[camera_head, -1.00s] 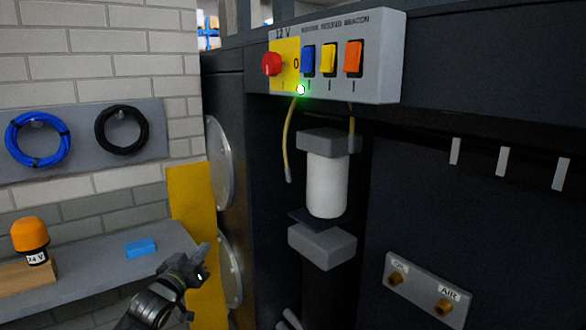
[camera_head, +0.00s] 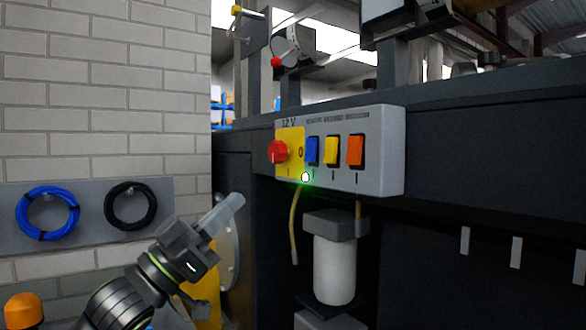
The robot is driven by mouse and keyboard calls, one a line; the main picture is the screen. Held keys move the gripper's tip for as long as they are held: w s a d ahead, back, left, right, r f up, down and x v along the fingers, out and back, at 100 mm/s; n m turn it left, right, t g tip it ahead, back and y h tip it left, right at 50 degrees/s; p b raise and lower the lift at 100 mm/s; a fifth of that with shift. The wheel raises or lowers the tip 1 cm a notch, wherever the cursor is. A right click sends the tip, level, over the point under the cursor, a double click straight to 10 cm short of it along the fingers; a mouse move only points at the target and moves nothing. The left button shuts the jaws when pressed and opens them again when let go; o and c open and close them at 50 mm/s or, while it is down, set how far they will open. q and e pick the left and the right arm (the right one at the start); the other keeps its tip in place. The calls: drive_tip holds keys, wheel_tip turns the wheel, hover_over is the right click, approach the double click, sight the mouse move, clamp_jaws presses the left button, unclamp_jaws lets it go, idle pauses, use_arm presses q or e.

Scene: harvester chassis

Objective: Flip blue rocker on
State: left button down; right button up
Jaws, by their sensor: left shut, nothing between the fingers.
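The blue rocker (camera_head: 313,151) is the leftmost of three rockers on the grey switch box (camera_head: 382,180), fixed to the dark chassis. A red knob (camera_head: 278,152) on a yellow plate stands left of it. A green light (camera_head: 305,177) glows at the box's lower edge. My left gripper (camera_head: 232,205) is shut and empty, left of and below the box, its fingers pointing up and right. It is apart from the rocker in the picture. Which way the blue rocker is tipped is too small to tell. My right gripper is not in view.
A yellow rocker (camera_head: 331,150) and an orange rocker (camera_head: 355,150) sit close to the right of the blue one. A yellow cable (camera_head: 294,225) and a white canister (camera_head: 334,270) hang below the box. Hose coils (camera_head: 47,213) hang on the left wall.

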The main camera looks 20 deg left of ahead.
use_arm(q)
drive_tip(key=shift+r, duration=0.1)
drive_tip(key=p, duration=0.5)
approach(308, 152)
wheel_tip(308, 152, up, 4)
drive_tip(key=w+d, duration=0.2)
drive_tip(key=shift+w+d+f+p, duration=0.3)
drive_tip(key=shift+w+d, duration=0.15)
drive_tip(key=shift+w, duration=0.3)
